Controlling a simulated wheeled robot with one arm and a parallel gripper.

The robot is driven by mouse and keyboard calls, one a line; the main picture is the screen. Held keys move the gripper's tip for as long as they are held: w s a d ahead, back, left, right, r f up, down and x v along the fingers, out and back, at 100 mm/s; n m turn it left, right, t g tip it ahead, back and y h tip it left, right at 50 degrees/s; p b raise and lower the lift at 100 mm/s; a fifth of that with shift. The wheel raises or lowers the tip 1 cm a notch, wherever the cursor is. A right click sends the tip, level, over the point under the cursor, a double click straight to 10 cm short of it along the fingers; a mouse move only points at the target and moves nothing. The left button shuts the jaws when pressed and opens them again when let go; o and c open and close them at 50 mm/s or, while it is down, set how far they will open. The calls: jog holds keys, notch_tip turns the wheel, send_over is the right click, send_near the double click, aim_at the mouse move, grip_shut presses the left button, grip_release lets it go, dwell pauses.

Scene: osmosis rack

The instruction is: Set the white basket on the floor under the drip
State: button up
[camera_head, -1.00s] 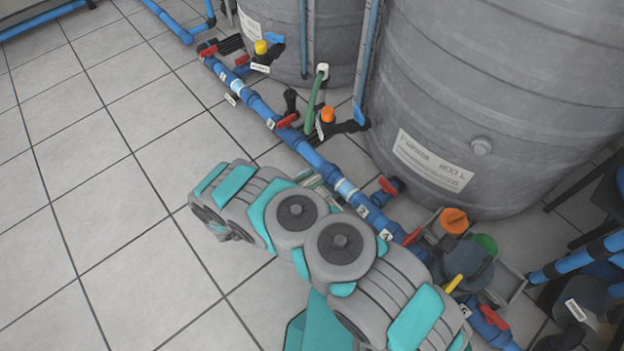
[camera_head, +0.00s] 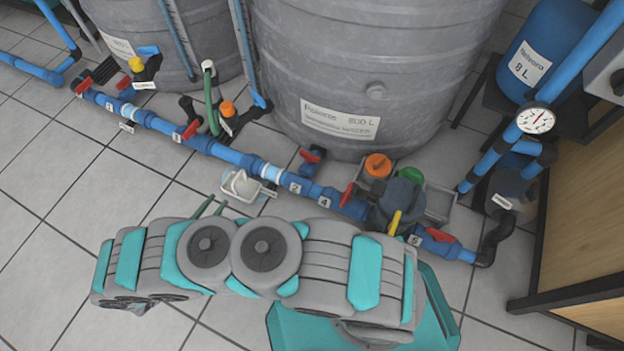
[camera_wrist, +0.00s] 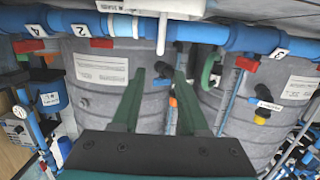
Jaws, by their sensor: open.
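A small white basket (camera_head: 259,196) sits on the grey tiled floor just in front of the blue pipe, with a pale shape in it that I cannot make out. My gripper (camera_head: 212,203) is open and empty, its green fingers above the floor just left of and nearer than the basket. In the wrist view my gripper (camera_wrist: 160,72) shows two spread green fingers with nothing between them. A white piece (camera_wrist: 165,8) at the top edge there may be the basket, but it is cut off. I see no drip.
The blue pipe (camera_head: 225,152) with red valves runs along the floor before two grey tanks (camera_head: 370,60). A wooden cabinet (camera_head: 585,190) stands right. Open floor (camera_head: 60,200) lies left.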

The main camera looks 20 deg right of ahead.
jog(key=w+a+r+n+y, duration=0.1)
jog(key=w+a+r+y, duration=0.3)
jog(key=w+r, duration=0.45)
jog(key=w+a+r+y, duration=0.4)
jog(key=w+r, duration=0.1)
jog(key=w, duration=0.6)
notch_tip(320, 180, up, 15)
jog(key=w+d+n+g+y, duration=0.3)
jog(key=y, duration=0.2)
jog(key=s+d+r+n+g+y, duration=0.1)
jog(key=s+d+r+n+g, duration=0.1)
jog(key=s+d+r, duration=0.45)
jog(key=s+d+r+n+g+y, duration=0.1)
jog(key=s+d+r+n+g, duration=0.15)
jog(key=s+d, duration=0.55)
jog(key=s+d+g+h, duration=0.1)
jog(key=s+d+g, duration=0.1)
jog(key=s+d, duration=0.5)
jog(key=s+d+r+g+h, duration=0.1)
jog(key=s+d, duration=0.6)
jog(key=s, duration=0.8)
jog(key=s+d+r+g+h, duration=0.1)
jog(key=s+d+g+h, duration=0.1)
jog(key=s+d, duration=0.5)
jog(key=s+g, duration=0.1)
jog(key=s, duration=0.3)
jog(key=shift+d+r, duration=0.25)
jog(key=shift+w, duration=0.1)
